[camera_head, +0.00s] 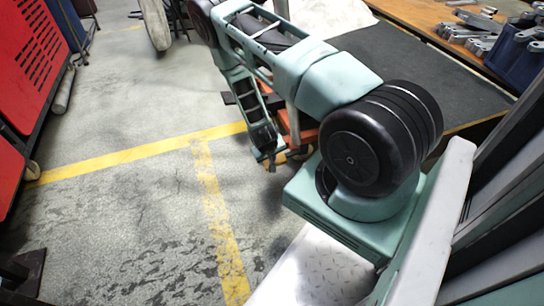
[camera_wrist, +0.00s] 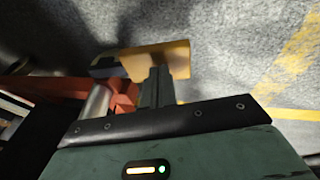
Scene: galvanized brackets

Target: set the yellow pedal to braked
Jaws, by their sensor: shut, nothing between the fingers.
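The yellow pedal (camera_wrist: 160,58) shows in the wrist view as a slanted plate, just beyond my fingertips. My gripper (camera_wrist: 157,76) is shut and empty, and its fingers overlap the pedal's near edge. I cannot tell whether they touch it. In the head view my gripper (camera_head: 268,162) points down close to the floor, and a small part of the pedal (camera_head: 281,157) shows beside it. The rest of the pedal is hidden behind my arm. An orange-red frame (camera_wrist: 122,98) adjoins the pedal on the left, with a dark part beside it. The pedal's tilt is unclear.
A dark-topped table (camera_head: 415,75) stands behind my arm, with grey brackets (camera_head: 470,30) and a blue bin (camera_head: 515,55) on its wooden far end. A red perforated panel (camera_head: 35,60) stands at the left. Open concrete floor with yellow lines (camera_head: 130,158) lies between.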

